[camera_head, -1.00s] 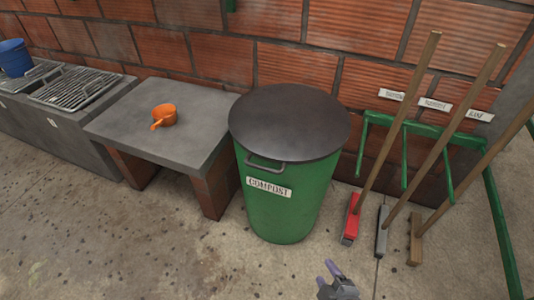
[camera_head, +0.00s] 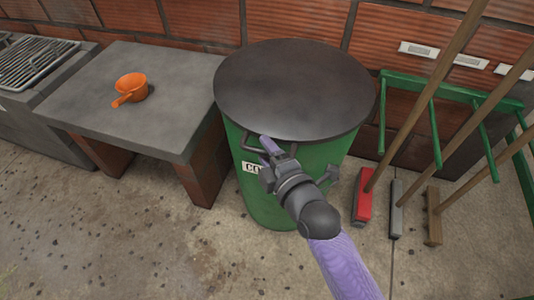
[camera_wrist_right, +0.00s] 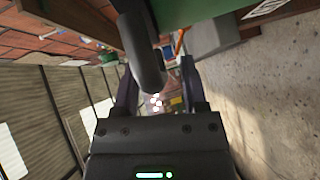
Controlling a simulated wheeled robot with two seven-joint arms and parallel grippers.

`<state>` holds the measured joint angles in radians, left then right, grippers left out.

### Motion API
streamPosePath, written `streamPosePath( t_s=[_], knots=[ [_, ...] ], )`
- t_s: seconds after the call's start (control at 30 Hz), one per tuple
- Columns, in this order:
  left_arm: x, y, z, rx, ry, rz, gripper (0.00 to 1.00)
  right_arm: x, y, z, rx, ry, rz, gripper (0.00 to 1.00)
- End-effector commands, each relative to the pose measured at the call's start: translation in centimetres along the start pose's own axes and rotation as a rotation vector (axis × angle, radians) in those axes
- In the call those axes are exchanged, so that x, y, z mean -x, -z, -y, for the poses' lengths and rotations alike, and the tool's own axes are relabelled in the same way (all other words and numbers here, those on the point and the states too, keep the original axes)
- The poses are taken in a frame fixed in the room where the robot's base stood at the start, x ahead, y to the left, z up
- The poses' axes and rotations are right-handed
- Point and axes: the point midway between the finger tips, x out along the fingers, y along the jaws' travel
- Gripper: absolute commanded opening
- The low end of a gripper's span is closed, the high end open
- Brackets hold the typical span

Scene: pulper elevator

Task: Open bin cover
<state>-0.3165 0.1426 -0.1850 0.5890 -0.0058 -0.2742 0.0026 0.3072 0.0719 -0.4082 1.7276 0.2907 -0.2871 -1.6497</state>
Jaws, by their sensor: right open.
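The green compost bin (camera_head: 265,205) stands on the floor with its dark round cover (camera_head: 290,85) lying flat on top. The cover's dark loop handle (camera_head: 250,148) is at its front edge. My right gripper (camera_head: 276,150) is at this handle, in front of the bin, and hides part of the bin's white label (camera_head: 249,168). In the right wrist view the handle (camera_wrist_right: 142,60) reaches in between the open fingers of my right gripper (camera_wrist_right: 158,85). I cannot tell whether it touches them. My left gripper is not in view.
A grey bench (camera_head: 80,95) with an orange dipper (camera_head: 131,87) is left of the bin. Brooms, one with a red head (camera_head: 362,197), lean on a green rack (camera_head: 450,90) at the right. A brick wall is close behind. Floor at front left is clear.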

Motion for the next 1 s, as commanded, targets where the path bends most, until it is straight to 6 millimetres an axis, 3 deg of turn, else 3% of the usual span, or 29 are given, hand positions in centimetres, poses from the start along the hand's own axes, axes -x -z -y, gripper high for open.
streamPosePath(
  t_s=[0.2, 0.47, 1.0],
  knots=[
    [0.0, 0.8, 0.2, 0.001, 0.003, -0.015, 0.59, 0.0, 0.0, -0.1, 0.000, -0.001, 0.000, 0.55],
    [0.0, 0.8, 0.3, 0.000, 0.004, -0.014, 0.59, 0.0, 0.0, -0.1, 0.000, -0.001, 0.000, 0.00],
    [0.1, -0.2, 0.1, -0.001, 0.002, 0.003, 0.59, 0.0, 0.0, 0.0, 0.000, 0.000, 0.001, 0.00]
  ],
)
